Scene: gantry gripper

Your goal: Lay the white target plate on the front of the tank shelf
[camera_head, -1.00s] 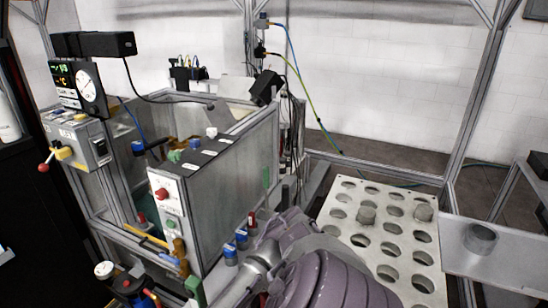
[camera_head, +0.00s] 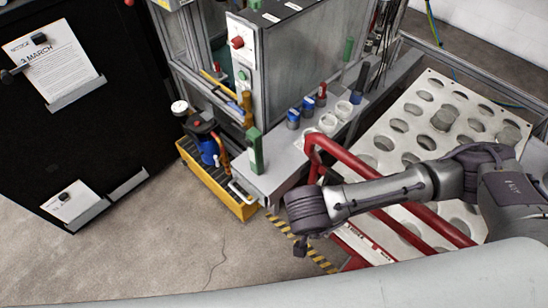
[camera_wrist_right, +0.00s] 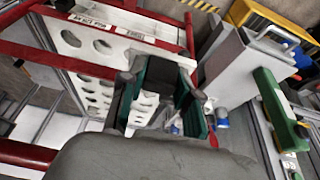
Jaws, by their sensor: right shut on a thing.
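The tank shelf (camera_head: 290,172) is the grey ledge along the front of the tank (camera_head: 312,62); it also shows in the wrist view (camera_wrist_right: 222,62). My right arm reaches in from the right, and its gripper (camera_head: 300,246) hangs small and dark in front of the shelf, near the red rails. In the wrist view the right gripper (camera_wrist_right: 162,98) has two dark green-padded fingers spread around a thing I cannot clearly make out. I cannot pick out the white target plate with certainty. My left gripper is out of view.
Several blue and white cups stand on the shelf's right, a green block (camera_head: 256,152) at its front left. A white holed board (camera_head: 385,120) and red rails (camera_head: 345,155) lie right. A yellow crate (camera_head: 240,207) stands on the floor, left of striped tape.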

